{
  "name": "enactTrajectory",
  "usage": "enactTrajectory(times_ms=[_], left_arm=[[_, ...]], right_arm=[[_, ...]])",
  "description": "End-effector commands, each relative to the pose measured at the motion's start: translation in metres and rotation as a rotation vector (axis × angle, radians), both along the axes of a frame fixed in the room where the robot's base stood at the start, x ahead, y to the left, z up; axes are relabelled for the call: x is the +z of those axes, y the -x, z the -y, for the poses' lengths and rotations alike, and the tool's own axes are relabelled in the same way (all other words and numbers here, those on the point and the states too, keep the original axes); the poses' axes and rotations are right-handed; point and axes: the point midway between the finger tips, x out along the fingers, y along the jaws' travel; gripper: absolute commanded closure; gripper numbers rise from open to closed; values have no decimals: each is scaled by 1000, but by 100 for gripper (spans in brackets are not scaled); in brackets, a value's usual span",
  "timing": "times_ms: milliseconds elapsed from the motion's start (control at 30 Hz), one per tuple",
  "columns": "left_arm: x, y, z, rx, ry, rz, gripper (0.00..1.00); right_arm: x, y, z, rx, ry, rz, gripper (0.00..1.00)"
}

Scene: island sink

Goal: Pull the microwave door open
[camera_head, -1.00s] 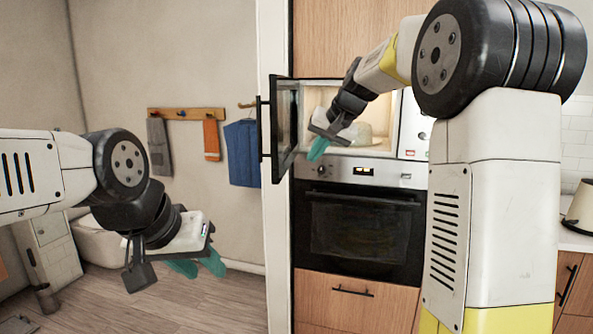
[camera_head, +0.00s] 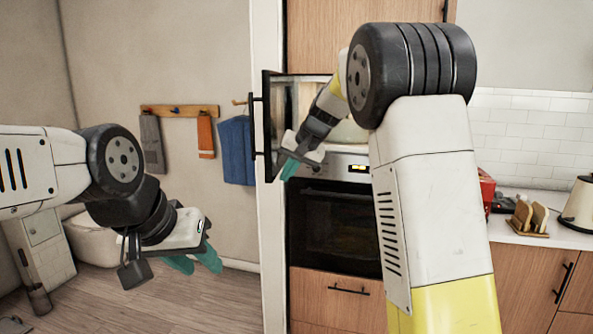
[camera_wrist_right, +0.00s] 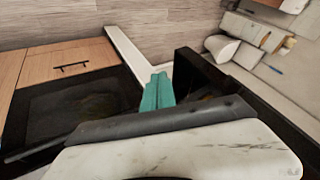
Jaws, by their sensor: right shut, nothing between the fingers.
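The microwave door (camera_head: 279,105), a dark-framed glass panel, stands swung open to the left of the microwave in the head view, with its black bar handle (camera_head: 254,125) on the outer side. My right gripper (camera_head: 290,169) is at the lower inner side of the door, its teal fingers together and empty. They also show closed in the right wrist view (camera_wrist_right: 158,91), beside a dark upright panel that looks like the door. I cannot tell if they touch it. My right arm hides most of the microwave's interior. My left gripper (camera_head: 194,263) hangs open and empty at the lower left.
The oven (camera_head: 335,225) is below the microwave, with a wooden drawer (camera_head: 338,285) under it. A white wall edge (camera_head: 268,240) stands left of the oven. Towels (camera_head: 238,150) hang on the back wall. A counter with a toast rack (camera_head: 530,218) and kettle (camera_head: 581,205) is at right.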

Motion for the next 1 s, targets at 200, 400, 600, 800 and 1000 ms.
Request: enactTrajectory(times_ms=[200,400,600,800,1000], left_arm=[[0,0,0,0,0,0,64],[0,0,0,0,0,0,64],[0,0,0,0,0,0,64],[0,0,0,0,0,0,64],[0,0,0,0,0,0,64]], right_arm=[[0,-2,-9,-1,1,1,100],[0,-2,-9,-1,1,1,100],[0,-3,-22,2,2,0,100],[-1,-11,-71,4,3,0,100],[0,-19,-103,0,1,0,100]])
